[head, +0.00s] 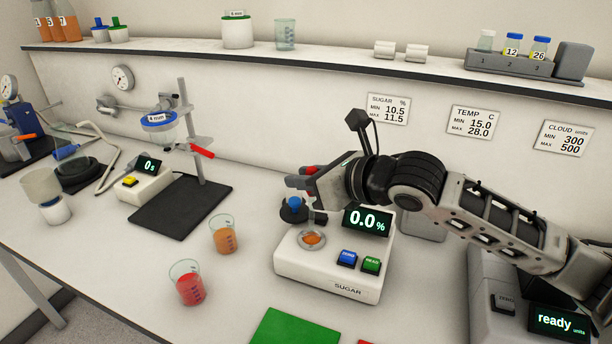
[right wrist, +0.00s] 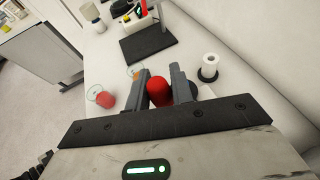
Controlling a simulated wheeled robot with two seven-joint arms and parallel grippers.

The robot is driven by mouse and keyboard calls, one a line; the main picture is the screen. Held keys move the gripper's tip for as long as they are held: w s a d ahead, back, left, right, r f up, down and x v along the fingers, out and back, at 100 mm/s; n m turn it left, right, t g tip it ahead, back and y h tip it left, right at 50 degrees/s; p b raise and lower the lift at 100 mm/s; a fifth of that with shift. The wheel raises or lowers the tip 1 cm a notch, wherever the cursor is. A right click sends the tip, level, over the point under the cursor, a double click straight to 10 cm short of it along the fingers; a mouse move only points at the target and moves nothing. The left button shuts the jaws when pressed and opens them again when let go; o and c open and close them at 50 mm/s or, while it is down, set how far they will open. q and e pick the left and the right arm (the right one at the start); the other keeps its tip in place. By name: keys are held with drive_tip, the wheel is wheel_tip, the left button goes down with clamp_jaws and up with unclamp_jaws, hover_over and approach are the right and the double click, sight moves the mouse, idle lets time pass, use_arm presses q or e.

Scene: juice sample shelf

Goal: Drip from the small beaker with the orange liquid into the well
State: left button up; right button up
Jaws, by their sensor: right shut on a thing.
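My right gripper (head: 300,184) is above the white sugar meter (head: 330,282). It is shut on a red-bulbed dropper (right wrist: 158,91), whose bulb sits between the two fingers in the right wrist view. A thin pale stem seems to hang below the fingers toward the meter's round well (head: 312,239). Something orange shows in the well; I cannot tell whether the stem tip touches it. The small beaker with the orange liquid (head: 223,238) stands upright on the table, left of the meter. The meter's display reads 0.0%. My left gripper is not in view.
A beaker with red liquid (head: 187,286) stands in front of the orange one. A blue-topped thing on a dark base (head: 294,206) is just behind the well. A black stand base (head: 181,206) lies behind left, a green mat (head: 295,328) in front.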

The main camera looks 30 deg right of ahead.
idle(0.5)
drive_tip(key=shift+r, duration=2.05)
